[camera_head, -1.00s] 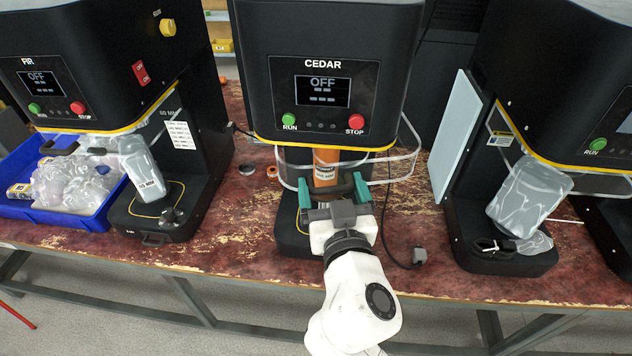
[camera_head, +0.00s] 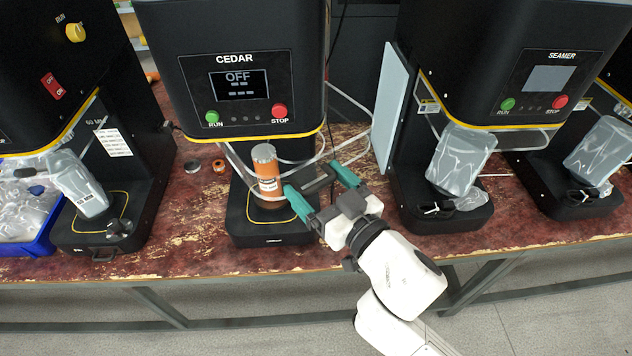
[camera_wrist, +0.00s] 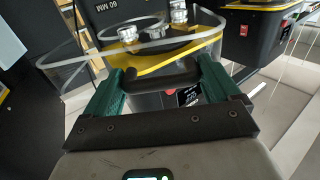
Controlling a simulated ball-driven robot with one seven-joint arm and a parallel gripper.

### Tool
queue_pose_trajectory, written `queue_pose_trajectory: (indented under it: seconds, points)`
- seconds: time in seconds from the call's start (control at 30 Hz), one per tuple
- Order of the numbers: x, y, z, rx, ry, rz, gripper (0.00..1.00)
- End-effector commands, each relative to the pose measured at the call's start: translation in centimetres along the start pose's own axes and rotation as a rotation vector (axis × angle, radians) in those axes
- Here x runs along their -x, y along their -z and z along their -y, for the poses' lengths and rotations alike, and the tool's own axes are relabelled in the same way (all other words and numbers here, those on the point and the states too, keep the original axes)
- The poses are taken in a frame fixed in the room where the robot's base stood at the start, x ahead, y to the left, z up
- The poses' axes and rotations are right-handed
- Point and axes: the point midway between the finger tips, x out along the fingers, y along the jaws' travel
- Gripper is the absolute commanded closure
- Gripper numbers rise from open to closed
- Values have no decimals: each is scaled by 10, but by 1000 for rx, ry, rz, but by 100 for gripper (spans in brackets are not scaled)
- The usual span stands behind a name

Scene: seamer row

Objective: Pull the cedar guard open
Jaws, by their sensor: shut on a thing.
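The CEDAR machine (camera_head: 237,40) stands left of centre in the head view; its screen reads OFF. An orange can with a grey top (camera_head: 266,175) stands upright on its base. The clear guard (camera_head: 345,150) is swung out to the right of the can, its thin edges hard to follow. My gripper (camera_head: 312,178), with green fingers, is shut on the black guard handle (camera_head: 320,183), to the right of the can. In the wrist view the handle (camera_wrist: 160,82) spans between the fingers, with clear guard walls (camera_wrist: 75,65) behind.
A second machine labelled SEAMER (camera_head: 510,60) stands close on the right, with a pale side panel (camera_head: 392,105) facing CEDAR. Another machine (camera_head: 120,120) and a blue bin (camera_head: 45,235) are at left.

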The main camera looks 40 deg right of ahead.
Motion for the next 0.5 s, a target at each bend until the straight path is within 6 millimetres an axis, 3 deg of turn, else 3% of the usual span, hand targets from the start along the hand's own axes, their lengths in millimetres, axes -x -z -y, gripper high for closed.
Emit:
queue_pose_trajectory:
  seconds: [0.1,0.13,0.23,0.5]
  points:
    - [0,0,1,0,1,-1,65]
    - [0,0,1,0,1,-1,8]
    - [0,0,1,1,1,0,0]
    - [2,-1,0,1,0,0,0]
